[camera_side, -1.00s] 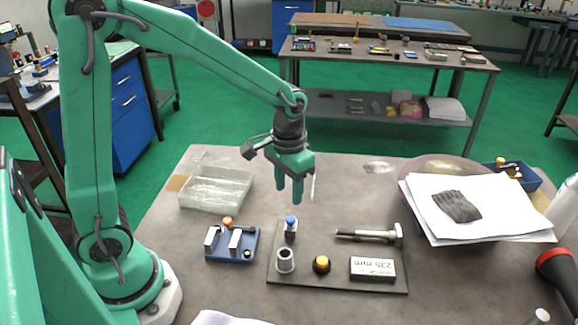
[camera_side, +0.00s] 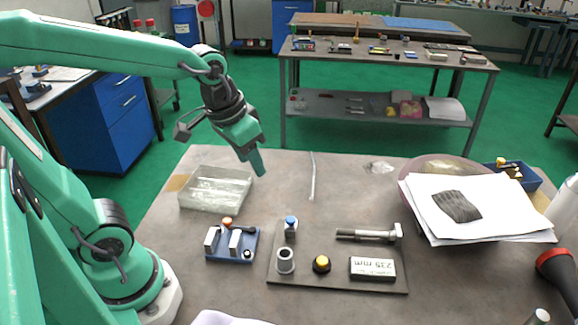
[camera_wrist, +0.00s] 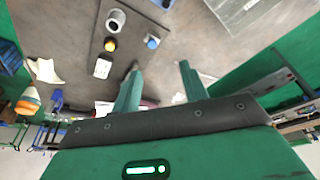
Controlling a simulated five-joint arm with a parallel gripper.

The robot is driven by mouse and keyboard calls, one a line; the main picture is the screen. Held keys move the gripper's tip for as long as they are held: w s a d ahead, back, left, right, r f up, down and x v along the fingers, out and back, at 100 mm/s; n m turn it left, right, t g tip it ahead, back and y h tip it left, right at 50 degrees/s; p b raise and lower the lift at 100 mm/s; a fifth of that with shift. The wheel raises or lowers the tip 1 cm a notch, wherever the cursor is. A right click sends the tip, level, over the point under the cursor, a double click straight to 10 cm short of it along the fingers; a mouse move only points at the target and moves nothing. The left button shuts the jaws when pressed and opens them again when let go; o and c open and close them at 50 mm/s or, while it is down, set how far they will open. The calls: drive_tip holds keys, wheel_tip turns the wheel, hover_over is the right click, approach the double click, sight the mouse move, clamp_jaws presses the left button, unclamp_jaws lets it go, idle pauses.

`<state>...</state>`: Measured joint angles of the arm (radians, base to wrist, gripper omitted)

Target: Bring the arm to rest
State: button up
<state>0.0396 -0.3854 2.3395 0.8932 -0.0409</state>
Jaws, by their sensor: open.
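My gripper (camera_side: 260,166) hangs tilted above the table (camera_side: 330,175), beside the right edge of the clear tray (camera_side: 216,190). In the wrist view its two fingers (camera_wrist: 160,80) stand apart with nothing between them. A dark plate (camera_side: 338,282) on the table carries a grey ring (camera_side: 285,260), a yellow-topped black knob (camera_side: 321,264), a blue-capped part (camera_side: 291,226), a bolt (camera_side: 368,235) and a display block (camera_side: 373,268). The gripper is clear of all of these.
A small blue fixture (camera_side: 232,243) stands left of the plate. A thin pale rod (camera_side: 312,176) lies behind the plate. Papers (camera_side: 470,210) over a round dish and a blue bin (camera_side: 520,176) take up the right side. The table's back middle is mostly clear.

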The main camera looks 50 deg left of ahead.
drive_tip(key=s+a+r+t, duration=0.1)
drive_tip(key=s+r+t, duration=0.1)
drive_tip(key=s, duration=0.4)
drive_tip(key=shift+r, duration=0.3)
